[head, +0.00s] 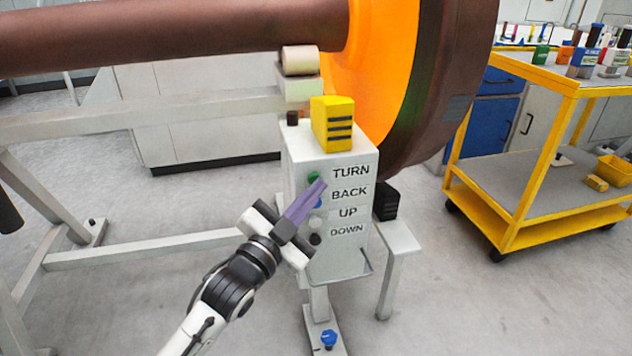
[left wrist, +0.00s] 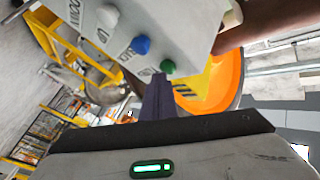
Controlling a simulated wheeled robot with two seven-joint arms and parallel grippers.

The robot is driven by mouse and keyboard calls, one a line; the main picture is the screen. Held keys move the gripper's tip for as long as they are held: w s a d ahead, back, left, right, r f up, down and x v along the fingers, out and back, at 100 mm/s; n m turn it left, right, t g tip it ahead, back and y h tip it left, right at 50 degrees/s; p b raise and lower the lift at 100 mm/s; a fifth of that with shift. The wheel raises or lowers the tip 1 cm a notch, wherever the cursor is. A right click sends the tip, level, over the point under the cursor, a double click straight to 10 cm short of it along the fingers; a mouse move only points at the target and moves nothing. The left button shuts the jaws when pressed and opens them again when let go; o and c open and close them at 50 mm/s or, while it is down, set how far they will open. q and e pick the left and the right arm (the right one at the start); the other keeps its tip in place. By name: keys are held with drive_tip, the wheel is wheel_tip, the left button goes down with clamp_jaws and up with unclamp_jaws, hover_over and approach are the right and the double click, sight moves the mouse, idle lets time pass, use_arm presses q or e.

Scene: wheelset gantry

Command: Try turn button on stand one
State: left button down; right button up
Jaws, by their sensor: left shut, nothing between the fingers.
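The control box (head: 345,255) stands on a post and carries the labels TURN, BACK, UP and DOWN. The green button (head: 313,177) sits beside TURN, with the blue button (head: 318,203) below it, then a white and a black one. In the left wrist view the green button (left wrist: 168,66) is just past my fingertips, and the blue button (left wrist: 141,45) and white button (left wrist: 108,16) lie to its left. My left gripper (head: 322,184) is shut and empty, its purple fingers pointing at the green button. I cannot tell whether the tip touches it. My right gripper is not in view.
A yellow block (head: 333,124) sits on top of the box. A wheelset with an orange-faced wheel (head: 372,65) and brown axle (head: 180,30) is behind and above. Pale gantry beams (head: 140,112) run left.

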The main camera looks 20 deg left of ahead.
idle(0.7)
use_arm(q)
drive_tip(key=shift+s+d+p, duration=0.45)
drive_tip(key=shift+s+d, duration=0.05)
drive_tip(key=shift+s, duration=0.25)
drive_tip(key=shift+s+d+p, duration=0.4)
drive_tip(key=shift+s+d, duration=0.3)
drive_tip(key=shift+s, duration=0.35)
drive_tip(key=shift+s+d+p, duration=0.4)
drive_tip(key=shift+s+d, duration=0.3)
drive_tip(key=shift+s, duration=0.35)
